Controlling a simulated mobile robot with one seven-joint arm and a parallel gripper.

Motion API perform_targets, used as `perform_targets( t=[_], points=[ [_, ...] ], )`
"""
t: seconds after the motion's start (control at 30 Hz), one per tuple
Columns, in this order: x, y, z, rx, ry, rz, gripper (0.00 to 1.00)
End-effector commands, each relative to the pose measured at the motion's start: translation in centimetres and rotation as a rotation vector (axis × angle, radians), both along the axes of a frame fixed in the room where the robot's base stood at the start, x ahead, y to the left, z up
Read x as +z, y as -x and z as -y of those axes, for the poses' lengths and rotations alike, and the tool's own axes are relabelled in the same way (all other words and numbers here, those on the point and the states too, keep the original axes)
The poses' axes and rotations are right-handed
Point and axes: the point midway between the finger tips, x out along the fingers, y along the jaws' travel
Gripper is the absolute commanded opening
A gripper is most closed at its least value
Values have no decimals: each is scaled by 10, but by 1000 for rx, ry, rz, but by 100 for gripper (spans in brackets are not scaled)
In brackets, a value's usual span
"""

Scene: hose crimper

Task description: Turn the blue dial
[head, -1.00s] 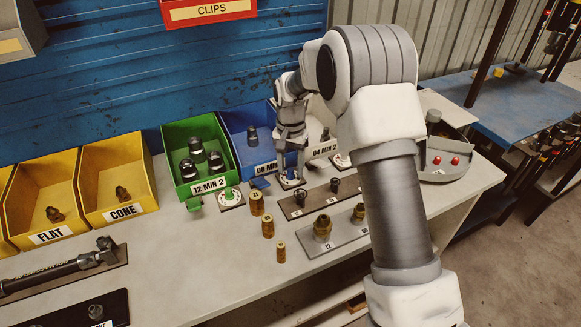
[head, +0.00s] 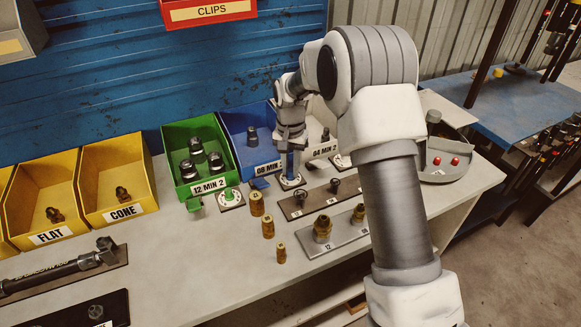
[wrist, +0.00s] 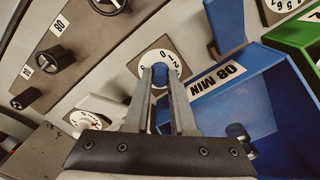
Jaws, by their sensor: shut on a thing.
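The blue dial stands on a round white numbered plate behind the bench's front row, in front of the blue bin marked 08 MIN 2. In the head view the blue dial (head: 290,166) shows as an upright strip under my gripper (head: 291,152). In the wrist view the blue dial (wrist: 161,74) is between the two fingertips of my gripper (wrist: 160,82), which is shut on it. The numbers on the plate (wrist: 168,57) show partly around the fingers. The lower part of the dial is partly hidden by the fingers.
To the left are a green dial (head: 229,194), the green bin (head: 180,140) and brass fittings (head: 257,204). The blue bin (head: 268,158) stands close behind my gripper. Dark knobs on a brown plate (head: 318,202) lie in front.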

Motion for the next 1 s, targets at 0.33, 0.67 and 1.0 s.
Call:
perform_targets(
  t=[0.33,0.67,1.0],
  points=[
    [1,0,0,241,-1,-1,0],
    [1,0,0,554,-1,0,0],
    [1,0,0,826,0,2,0]
  ],
)
